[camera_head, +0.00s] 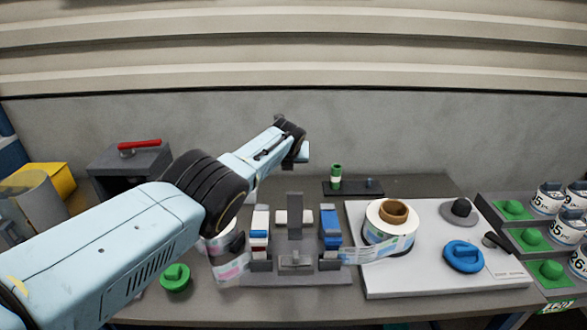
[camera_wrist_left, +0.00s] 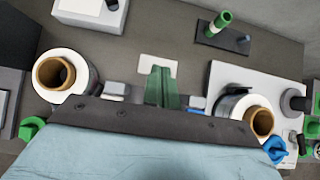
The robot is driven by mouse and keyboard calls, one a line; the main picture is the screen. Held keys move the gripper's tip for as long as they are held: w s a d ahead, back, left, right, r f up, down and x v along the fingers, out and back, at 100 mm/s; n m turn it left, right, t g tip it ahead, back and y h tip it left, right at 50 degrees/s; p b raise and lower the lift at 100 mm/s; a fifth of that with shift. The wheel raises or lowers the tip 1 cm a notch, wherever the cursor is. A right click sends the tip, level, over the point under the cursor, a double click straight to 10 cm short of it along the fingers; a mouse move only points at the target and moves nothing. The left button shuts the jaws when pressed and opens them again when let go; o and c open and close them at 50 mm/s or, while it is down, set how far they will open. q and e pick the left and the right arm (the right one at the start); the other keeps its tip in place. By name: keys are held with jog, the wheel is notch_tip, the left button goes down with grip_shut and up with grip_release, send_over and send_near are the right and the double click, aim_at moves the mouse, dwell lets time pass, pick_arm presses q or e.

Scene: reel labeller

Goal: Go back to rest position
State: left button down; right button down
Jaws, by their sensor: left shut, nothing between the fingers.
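My left arm (camera_head: 130,235) comes in from the left in the head view and reaches over the bench, its wrist end (camera_head: 288,140) raised behind the labeller. In the left wrist view my left gripper (camera_wrist_left: 162,70) shows greenish fingers close together, shut with nothing between them. The fingers are above the labeller area, apart from the objects below. In the head view its fingertips cannot be made out. My right gripper is not in view.
The grey labeller (camera_head: 295,215) stands mid-bench. A label reel (camera_head: 390,228) lies on the white board (camera_head: 420,285) with a blue knob (camera_head: 463,257). A green knob (camera_head: 175,278) lies left. A grey box (camera_head: 128,165) carries a red handle.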

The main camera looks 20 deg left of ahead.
pick_arm(q)
jog(key=shift+w+a+r+p, duration=0.1)
jog(key=shift+w+r+p, duration=0.2)
jog(key=shift+r, duration=0.4)
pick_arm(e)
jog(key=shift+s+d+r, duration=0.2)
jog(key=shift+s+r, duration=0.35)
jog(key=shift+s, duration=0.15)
pick_arm(q)
jog(key=shift+s, duration=0.1)
